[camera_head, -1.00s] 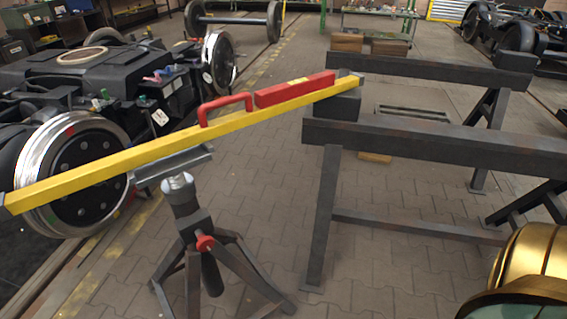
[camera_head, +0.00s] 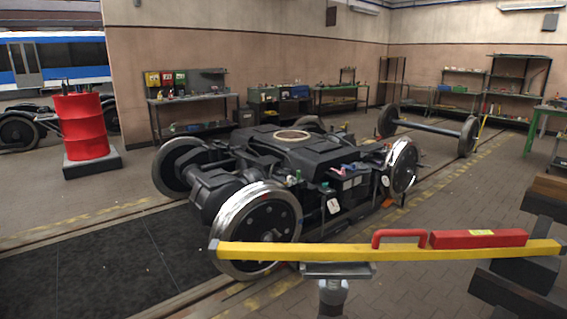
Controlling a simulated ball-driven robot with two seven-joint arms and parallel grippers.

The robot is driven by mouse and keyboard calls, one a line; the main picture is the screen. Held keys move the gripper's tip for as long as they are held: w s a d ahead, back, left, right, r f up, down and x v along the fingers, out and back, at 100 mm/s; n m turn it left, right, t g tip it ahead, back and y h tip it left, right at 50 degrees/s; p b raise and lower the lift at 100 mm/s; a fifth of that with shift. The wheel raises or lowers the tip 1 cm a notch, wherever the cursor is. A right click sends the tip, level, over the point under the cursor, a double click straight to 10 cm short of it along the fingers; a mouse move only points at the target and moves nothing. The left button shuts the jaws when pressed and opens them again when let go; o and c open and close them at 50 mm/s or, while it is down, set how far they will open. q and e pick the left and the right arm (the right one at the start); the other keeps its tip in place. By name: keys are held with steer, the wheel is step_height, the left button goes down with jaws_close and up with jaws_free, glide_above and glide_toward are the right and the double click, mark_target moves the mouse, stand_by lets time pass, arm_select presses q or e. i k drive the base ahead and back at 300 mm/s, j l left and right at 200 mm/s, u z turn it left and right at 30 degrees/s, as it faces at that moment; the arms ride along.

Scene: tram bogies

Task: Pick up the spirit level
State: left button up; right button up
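A red block (camera_head: 462,240) with a small yellow patch on top, which looks like the spirit level, lies along the upper side of a long yellow bar (camera_head: 300,252) at the lower right. A red loop handle (camera_head: 399,233) stands on the bar just left of the block. The bar rests on the head of a grey jack stand (camera_head: 333,292) near its middle, and its right part reaches over a dark trestle (camera_head: 515,283). Neither of my grippers is in view.
A dark bogie (camera_head: 290,165) with shiny wheels stands right behind the bar. A red drum (camera_head: 82,128) stands at the left. A separate wheelset (camera_head: 428,127) and workbenches (camera_head: 190,113) are farther back. The dark floor plate (camera_head: 110,255) at lower left is clear.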

mark_target(475, 239)
steer(key=z, duration=1.25)
steer(key=i+l+z, duration=0.25)
steer(key=i, duration=0.15)
